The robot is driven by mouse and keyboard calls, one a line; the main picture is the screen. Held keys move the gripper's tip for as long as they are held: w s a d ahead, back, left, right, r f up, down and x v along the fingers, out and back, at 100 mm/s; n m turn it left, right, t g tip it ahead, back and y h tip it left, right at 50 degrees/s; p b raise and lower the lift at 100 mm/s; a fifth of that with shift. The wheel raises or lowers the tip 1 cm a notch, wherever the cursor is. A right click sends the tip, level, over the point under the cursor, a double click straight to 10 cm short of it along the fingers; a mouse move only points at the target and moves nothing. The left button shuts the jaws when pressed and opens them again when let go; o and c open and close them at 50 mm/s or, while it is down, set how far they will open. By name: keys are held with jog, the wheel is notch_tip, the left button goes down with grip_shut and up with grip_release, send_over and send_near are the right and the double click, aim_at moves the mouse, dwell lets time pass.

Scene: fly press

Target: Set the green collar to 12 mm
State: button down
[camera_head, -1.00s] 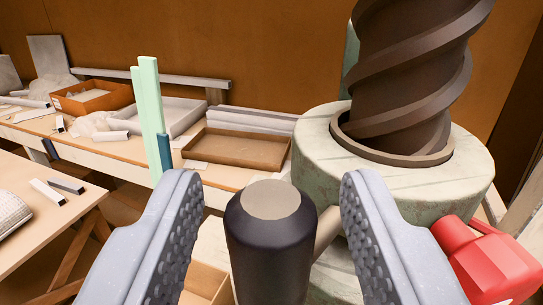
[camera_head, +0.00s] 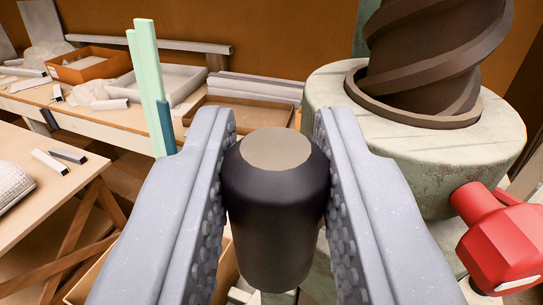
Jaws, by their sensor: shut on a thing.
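My gripper (camera_head: 273,165) is shut on a dark cylindrical handle (camera_head: 278,215) with a flat brown-grey top. The textured pads touch it on its left and right sides. The handle stands close to upright in the middle of the view. Behind it on the right is the fly press, with a pale green, worn round body (camera_head: 415,140) and a thick dark screw (camera_head: 435,60) rising through a dark ring. I cannot make out a green collar or a millimetre scale in this view.
A red part (camera_head: 495,240) juts out at the press's lower right. Pale green upright strips (camera_head: 150,90) with a blue piece stand left of my gripper. A wooden bench (camera_head: 115,115) with trays runs behind. A wooden table (camera_head: 40,205) with small bars is at left.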

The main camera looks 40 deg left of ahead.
jog(key=shift+w+a+r+b, duration=0.1)
jog(key=shift+w+a+b, duration=0.2)
jog(key=shift+a+b, duration=0.6)
jog(key=shift+w+a+r+b, duration=0.15)
jog(key=shift+w+a+b, duration=0.2)
jog(key=shift+a+b, duration=0.6)
jog(key=shift+w+a+r+b, duration=0.1)
jog(key=shift+w+a+b, duration=0.35)
jog(key=shift+b, duration=0.75)
jog(key=shift+s+a, duration=0.15)
jog(key=shift+r, duration=0.1)
jog(key=c, duration=1.3)
grip_release()
jog(key=shift+o, duration=0.2)
jog(key=shift+s, duration=0.2)
jog(key=b+v, duration=0.2)
jog(key=v, duration=1.1)
jog(key=shift+d+f, duration=0.35)
